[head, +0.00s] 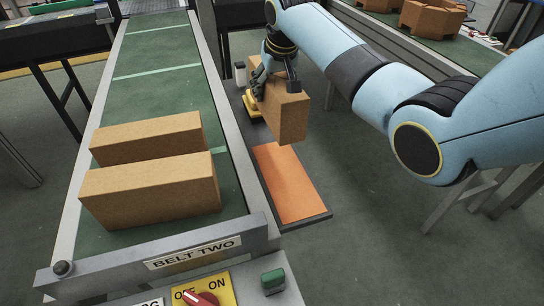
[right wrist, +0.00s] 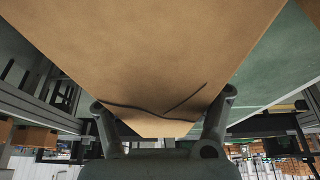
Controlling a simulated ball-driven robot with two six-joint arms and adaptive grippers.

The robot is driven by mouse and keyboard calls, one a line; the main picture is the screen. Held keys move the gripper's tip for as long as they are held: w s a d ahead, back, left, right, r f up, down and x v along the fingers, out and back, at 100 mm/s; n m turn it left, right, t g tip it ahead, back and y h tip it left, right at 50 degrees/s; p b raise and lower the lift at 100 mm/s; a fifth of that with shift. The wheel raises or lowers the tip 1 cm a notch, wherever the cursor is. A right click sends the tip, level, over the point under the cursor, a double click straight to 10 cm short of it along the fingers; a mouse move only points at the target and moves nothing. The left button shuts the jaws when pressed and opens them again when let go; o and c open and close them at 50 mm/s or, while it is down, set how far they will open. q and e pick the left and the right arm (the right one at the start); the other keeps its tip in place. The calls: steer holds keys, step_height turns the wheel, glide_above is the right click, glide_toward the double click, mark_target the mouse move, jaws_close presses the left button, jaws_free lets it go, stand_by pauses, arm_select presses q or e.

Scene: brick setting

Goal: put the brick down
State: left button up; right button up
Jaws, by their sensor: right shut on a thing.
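A tan brick (head: 281,110) hangs tilted from my right gripper (head: 262,88), beside the right edge of the belt. The right gripper is shut on it. In the right wrist view the brick (right wrist: 150,60) fills the upper middle, between the two fingers of the right gripper (right wrist: 165,112), and dark crack-like lines show on its face. In the head view the brick is above the far end of an orange mat (head: 287,184) on a dark shelf; I cannot tell whether it touches anything below. My left gripper is not in view.
Two tan bricks, a near one (head: 150,191) and a far one (head: 147,138), lie on the green belt (head: 160,75) labelled BELT TWO. A red switch (head: 201,299) and a green button (head: 272,281) are at its front. A yellow object (head: 254,105) stands behind the held brick.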

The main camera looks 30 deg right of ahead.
mark_target(284, 139)
steer(key=s+a+f+p, duration=0.1)
steer(key=s+f, duration=0.1)
steer(key=s, duration=0.1)
steer(key=s+a+f+p, duration=0.1)
steer(key=s+f, duration=0.1)
steer(key=s, duration=0.1)
steer(key=s+a+f+p, duration=0.1)
steer(key=s+f, duration=0.1)
steer(key=s, duration=0.2)
steer(key=shift+s+a+f, duration=0.1)
steer(key=shift+a+f, duration=0.1)
steer(key=shift+a, duration=0.05)
steer(key=shift+s+f, duration=0.15)
steer(key=shift+f, duration=1.95)
steer(key=o, duration=1.8)
steer(key=shift+s+f, duration=0.1)
steer(key=shift+f, duration=0.1)
steer(key=shift+r, duration=0.1)
steer(key=p+v, duration=0.1)
steer(key=v, duration=1.1)
steer(key=shift+p, duration=0.3)
